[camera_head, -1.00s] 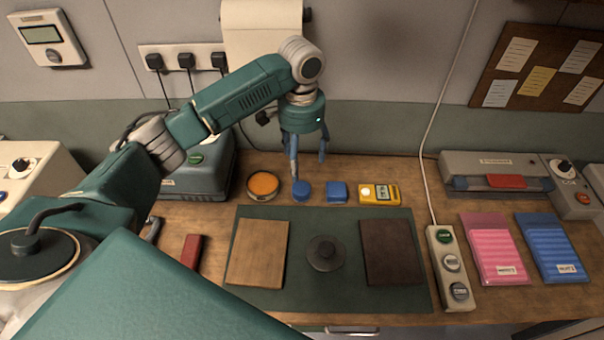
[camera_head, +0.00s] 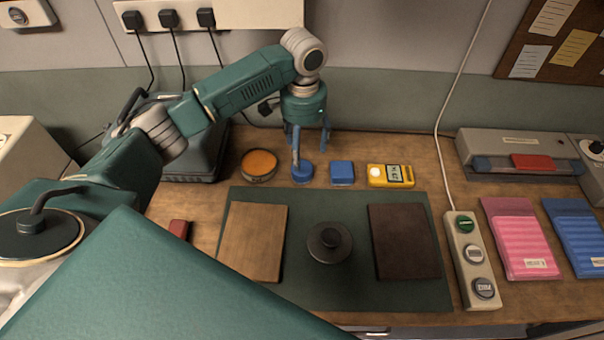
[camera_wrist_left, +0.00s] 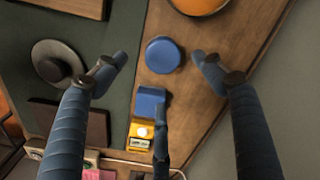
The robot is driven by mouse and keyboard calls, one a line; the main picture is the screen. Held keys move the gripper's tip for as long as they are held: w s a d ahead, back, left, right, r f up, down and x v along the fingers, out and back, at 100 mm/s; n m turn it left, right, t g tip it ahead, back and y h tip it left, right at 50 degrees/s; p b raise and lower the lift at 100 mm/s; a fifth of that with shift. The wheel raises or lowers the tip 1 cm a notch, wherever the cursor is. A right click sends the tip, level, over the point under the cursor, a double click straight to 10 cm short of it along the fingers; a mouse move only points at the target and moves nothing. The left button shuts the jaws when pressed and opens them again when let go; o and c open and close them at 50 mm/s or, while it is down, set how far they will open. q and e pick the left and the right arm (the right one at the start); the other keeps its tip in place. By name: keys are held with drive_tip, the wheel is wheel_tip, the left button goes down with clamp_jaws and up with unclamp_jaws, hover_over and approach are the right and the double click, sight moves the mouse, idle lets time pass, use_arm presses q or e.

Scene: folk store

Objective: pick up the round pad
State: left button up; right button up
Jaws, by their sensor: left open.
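The round pad (camera_head: 302,174) is a small blue disc on the wooden bench, between an orange round tin and a blue square pad (camera_head: 342,173). My left gripper (camera_head: 310,155) is open and empty, pointing down just above and behind the round pad. One finger overlaps the pad's upper edge in the head view; contact cannot be told. In the left wrist view the round pad (camera_wrist_left: 163,55) lies between the spread fingers of the gripper (camera_wrist_left: 158,72), and the square pad (camera_wrist_left: 150,101) is partly behind the third finger. My right gripper is not in view.
The orange tin (camera_head: 259,165) stands close left, a yellow meter (camera_head: 391,176) to the right. In front, a green mat (camera_head: 300,290) bears a light board (camera_head: 252,242), a dark round weight (camera_head: 329,243) and a dark board (camera_head: 405,242). The wall is close behind.

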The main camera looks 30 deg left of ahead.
sight(302, 167)
use_arm(q)
wheel_tip(302, 167, down, 4)
drive_tip(key=shift+s+r, duration=0.1)
drive_tip(key=shift+r, duration=0.15)
drive_tip(key=shift+f+p, duration=0.45)
drive_tip(key=shift+f, duration=0.15)
drive_tip(key=f, duration=0.3)
drive_tip(key=f+p, duration=0.1)
drive_tip(key=shift+w+a+f, duration=0.2)
drive_tip(key=shift+a, duration=0.05)
drive_tip(key=shift+c, duration=0.6)
drive_tip(key=c, duration=1.1)
